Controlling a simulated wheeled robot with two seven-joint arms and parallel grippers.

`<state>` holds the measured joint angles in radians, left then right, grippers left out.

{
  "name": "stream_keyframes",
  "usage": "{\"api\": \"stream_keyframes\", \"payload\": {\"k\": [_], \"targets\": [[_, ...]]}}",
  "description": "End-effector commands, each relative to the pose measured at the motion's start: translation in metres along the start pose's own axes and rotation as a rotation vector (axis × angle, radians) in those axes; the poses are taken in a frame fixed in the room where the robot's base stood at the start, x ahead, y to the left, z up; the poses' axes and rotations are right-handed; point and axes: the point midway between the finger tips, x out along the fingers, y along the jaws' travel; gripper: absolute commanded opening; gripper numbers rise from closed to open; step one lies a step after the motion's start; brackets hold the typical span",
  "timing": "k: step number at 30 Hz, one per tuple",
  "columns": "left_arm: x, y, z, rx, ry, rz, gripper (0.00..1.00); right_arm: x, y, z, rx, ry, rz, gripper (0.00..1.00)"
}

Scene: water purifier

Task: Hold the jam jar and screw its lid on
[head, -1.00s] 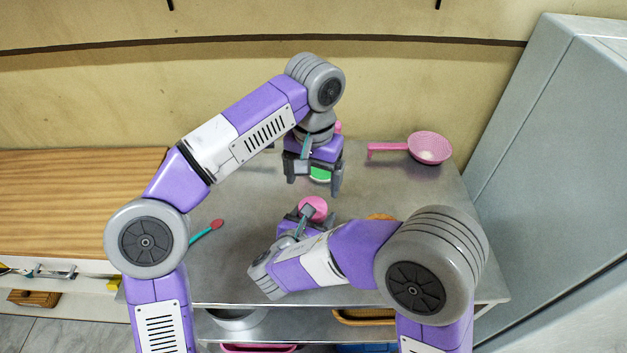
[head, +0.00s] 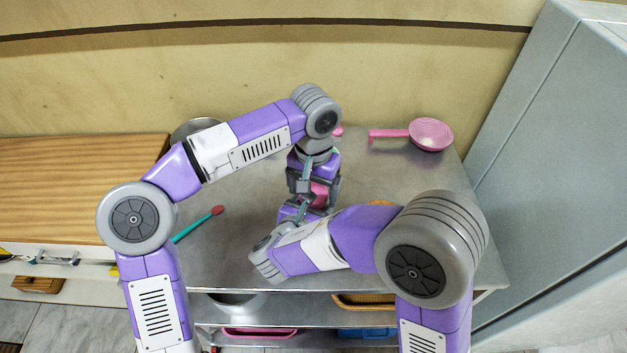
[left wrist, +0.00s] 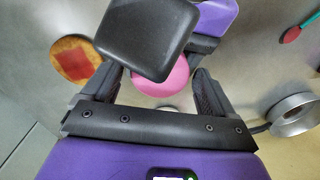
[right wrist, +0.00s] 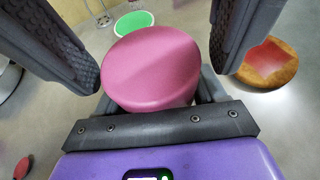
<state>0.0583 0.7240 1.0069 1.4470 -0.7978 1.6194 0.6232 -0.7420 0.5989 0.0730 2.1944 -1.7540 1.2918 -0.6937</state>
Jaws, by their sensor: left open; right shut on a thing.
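A pink, smooth, round piece (head: 319,194) is at my right gripper (head: 300,210), which is shut on it. I cannot tell whether it is the jam jar or its lid. In the left wrist view the piece (left wrist: 163,82) is partly covered by a dark block. A green disc with a white rim (right wrist: 134,22) lies on the table behind.
The grey metal table (head: 240,180) has free room at left. A teal-handled tool with a red end (head: 198,224) lies there. A round brown piece with a red patch (right wrist: 268,62) lies beside the grippers. A pink strainer (head: 431,134) lies back right, near a grey cabinet (head: 560,130).

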Motion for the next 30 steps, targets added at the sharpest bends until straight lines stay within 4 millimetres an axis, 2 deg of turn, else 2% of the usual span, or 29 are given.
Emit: {"api": "stream_keyframes", "payload": {"k": [7,18,22,30], "targets": [[0.0004,-0.0001,-0.0001,-0.001,0.001,0.000,0.86,0.0002,-0.0004,-0.0020,-0.002,0.005,-0.001,0.00],[0.0001,-0.0003,-0.0001,-0.001,0.001,-0.001,0.29,0.0002,-0.0004,-0.0019,-0.002,0.005,-0.001,0.00],[-0.0001,-0.0003,-0.0001,0.040,0.001,-0.001,0.29,0.0003,-0.0004,-0.0019,-0.002,0.005,-0.001,0.00],[-0.0001,-0.0010,-0.0005,0.261,0.002,0.000,0.29,0.0003,-0.0005,-0.0019,-0.002,0.005,-0.001,0.00]]}}
